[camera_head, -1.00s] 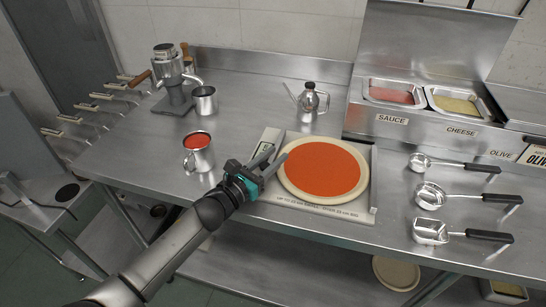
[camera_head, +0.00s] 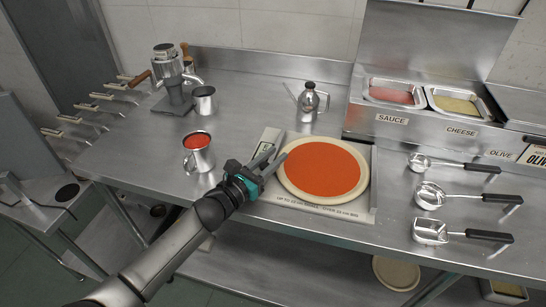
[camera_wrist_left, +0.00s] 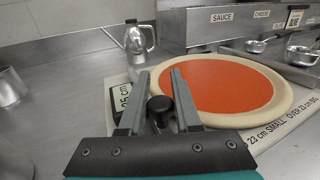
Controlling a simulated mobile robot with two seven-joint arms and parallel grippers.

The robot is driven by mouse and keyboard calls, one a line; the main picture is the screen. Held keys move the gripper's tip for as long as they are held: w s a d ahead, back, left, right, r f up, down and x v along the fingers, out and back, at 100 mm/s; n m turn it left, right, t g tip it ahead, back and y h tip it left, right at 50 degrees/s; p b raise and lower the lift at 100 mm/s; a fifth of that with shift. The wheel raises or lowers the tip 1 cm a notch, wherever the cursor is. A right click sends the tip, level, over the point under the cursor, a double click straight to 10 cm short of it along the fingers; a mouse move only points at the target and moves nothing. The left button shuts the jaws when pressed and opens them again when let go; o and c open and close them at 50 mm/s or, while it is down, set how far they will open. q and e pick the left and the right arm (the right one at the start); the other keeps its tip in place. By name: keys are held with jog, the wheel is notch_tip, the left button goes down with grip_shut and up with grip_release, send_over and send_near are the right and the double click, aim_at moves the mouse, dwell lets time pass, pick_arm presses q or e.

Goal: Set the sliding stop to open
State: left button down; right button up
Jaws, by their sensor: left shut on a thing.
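A pale measuring board (camera_head: 320,212) lies on the steel counter, with size markings along its front edge. It also shows in the left wrist view (camera_wrist_left: 290,128). A pizza base with red sauce (camera_head: 323,168) lies on it and also shows in the left wrist view (camera_wrist_left: 222,80). My left gripper (camera_head: 268,163) is at the board's left side. In the left wrist view its fingers (camera_wrist_left: 159,75) are on either side of a black round knob (camera_wrist_left: 160,106), which looks like the sliding stop's knob, and are shut on it. The fingers hide the knob in the head view. My right gripper is out of view.
A mug of red sauce (camera_head: 198,153) stands left of my left gripper. An oil can (camera_head: 309,102) stands behind the board. Sauce and cheese pans (camera_head: 393,93) are at the back right. Several black-handled ladles (camera_head: 430,196) lie on the right.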

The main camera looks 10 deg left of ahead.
aim_at(256, 155)
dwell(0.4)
pick_arm(q)
jog(key=a+b, duration=0.1)
jog(key=a, duration=0.3)
jog(key=c, duration=0.6)
grip_release()
jog(key=shift+a, duration=0.1)
jog(key=shift+s, duration=0.1)
jog(key=shift+s, duration=0.25)
jog(key=v, duration=1.4)
jog(key=shift+s+a, duration=0.15)
